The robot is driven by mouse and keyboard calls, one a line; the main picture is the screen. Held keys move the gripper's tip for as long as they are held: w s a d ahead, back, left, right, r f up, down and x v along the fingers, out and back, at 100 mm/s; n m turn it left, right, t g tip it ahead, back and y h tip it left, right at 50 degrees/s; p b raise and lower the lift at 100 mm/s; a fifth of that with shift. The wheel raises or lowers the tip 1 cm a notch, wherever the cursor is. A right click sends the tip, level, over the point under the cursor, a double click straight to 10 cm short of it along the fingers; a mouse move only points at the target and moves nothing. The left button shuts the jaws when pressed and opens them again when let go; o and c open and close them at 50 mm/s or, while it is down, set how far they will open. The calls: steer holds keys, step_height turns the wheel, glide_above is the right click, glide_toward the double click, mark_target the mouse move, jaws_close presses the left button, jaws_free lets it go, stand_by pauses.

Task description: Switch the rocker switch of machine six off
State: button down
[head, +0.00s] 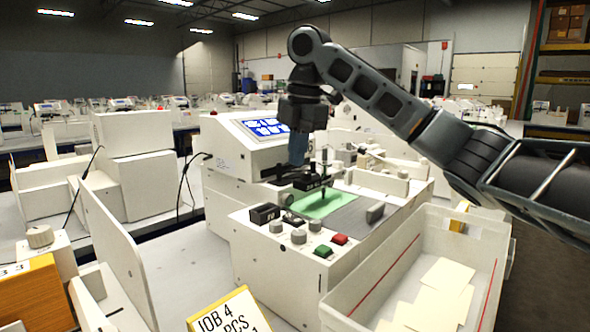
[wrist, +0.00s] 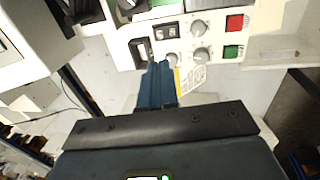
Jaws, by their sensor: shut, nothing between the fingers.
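The white plotter machine (head: 262,262) stands in front of me; I cannot read the number six on it. A black rocker switch (head: 265,214) sits at the left of its front panel. In the wrist view the rocker (wrist: 140,49) lies just up and left of my fingertips. My gripper (head: 297,164) points down over the machine, its blue fingers shut and empty. In the wrist view my gripper (wrist: 160,64) overlaps the lower panel edge near a grey knob. It looks apart from the rocker, but the exact gap is unclear. Which rocker side is pressed cannot be told.
Grey knobs (wrist: 198,28), a red button (head: 339,239) and a green button (head: 323,251) share the panel. The black pen carriage (head: 312,183) stands over the green sheet (head: 322,204). A white bin (head: 390,262) with cards stands at right, a job sign (head: 228,312) in front.

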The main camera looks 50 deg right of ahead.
mark_target(289, 215)
steer(key=f, duration=0.4)
steer(key=w+f, duration=0.1)
steer(key=f, duration=0.3)
steer(key=w+f, duration=0.1)
steer(key=f, duration=0.3)
steer(key=shift+f, duration=0.1)
